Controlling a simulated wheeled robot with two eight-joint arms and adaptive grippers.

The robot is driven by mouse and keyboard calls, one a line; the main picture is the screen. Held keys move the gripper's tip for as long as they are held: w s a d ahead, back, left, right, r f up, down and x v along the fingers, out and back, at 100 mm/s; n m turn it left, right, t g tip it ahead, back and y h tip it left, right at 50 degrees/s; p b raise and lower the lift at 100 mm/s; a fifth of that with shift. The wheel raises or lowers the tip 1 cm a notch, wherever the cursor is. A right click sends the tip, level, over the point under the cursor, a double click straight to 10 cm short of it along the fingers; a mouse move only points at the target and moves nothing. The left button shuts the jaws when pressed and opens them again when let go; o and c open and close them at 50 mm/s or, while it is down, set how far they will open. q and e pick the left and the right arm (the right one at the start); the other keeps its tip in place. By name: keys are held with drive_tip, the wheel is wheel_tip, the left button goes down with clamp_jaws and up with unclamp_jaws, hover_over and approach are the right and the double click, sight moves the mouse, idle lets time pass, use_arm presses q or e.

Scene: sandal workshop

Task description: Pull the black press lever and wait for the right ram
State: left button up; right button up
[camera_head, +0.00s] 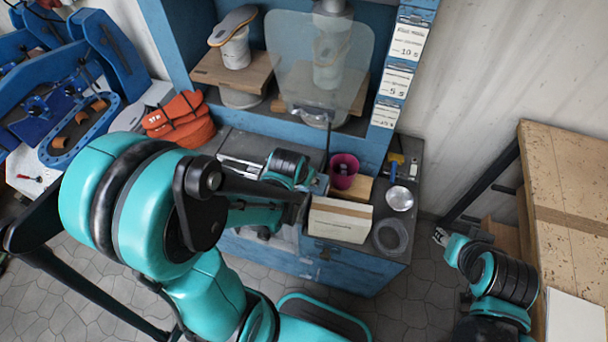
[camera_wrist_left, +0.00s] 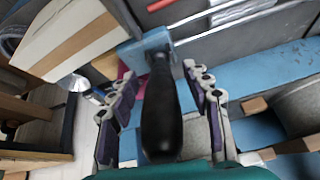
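The black press lever (camera_wrist_left: 160,110) fills the middle of the left wrist view, its handle toward me and its base at a blue bracket (camera_wrist_left: 148,48). My left gripper (camera_wrist_left: 157,88) is open, with one finger on each side of the handle and visible gaps to it. In the head view my left gripper (camera_head: 318,184) is at the press front, beside the thin dark lever rod (camera_head: 327,140). The right ram (camera_head: 331,45) is at the top of the right bay, behind a clear shield (camera_head: 300,75). My right gripper (camera_head: 440,237) is away at the right; its finger opening is unclear.
A sandal sole rests on a pale last (camera_head: 235,50) in the left bay. A cardboard box (camera_head: 340,220), a magenta cup (camera_head: 343,170) and a metal dish (camera_head: 399,198) crowd the bench near my left gripper. Time labels (camera_head: 408,40) line the right post. A workbench (camera_head: 575,170) stands right.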

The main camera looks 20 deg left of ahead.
use_arm(q)
drive_tip(key=shift+r, duration=0.1)
drive_tip(key=v, duration=1.1)
drive_tip(key=shift+s+r, duration=0.2)
drive_tip(key=shift+r, duration=0.2)
drive_tip(key=shift+n+t+h, duration=0.3)
drive_tip(key=shift+t, duration=0.4)
drive_tip(key=s+d+f+b, duration=0.1)
drive_tip(key=b, duration=0.1)
drive_tip(key=s+d+f+b, duration=0.2)
drive_tip(key=b, duration=0.1)
drive_tip(key=shift+s+f+b, duration=0.1)
drive_tip(key=shift+s+b, duration=0.2)
drive_tip(key=shift+s, duration=0.05)
idle(4.8)
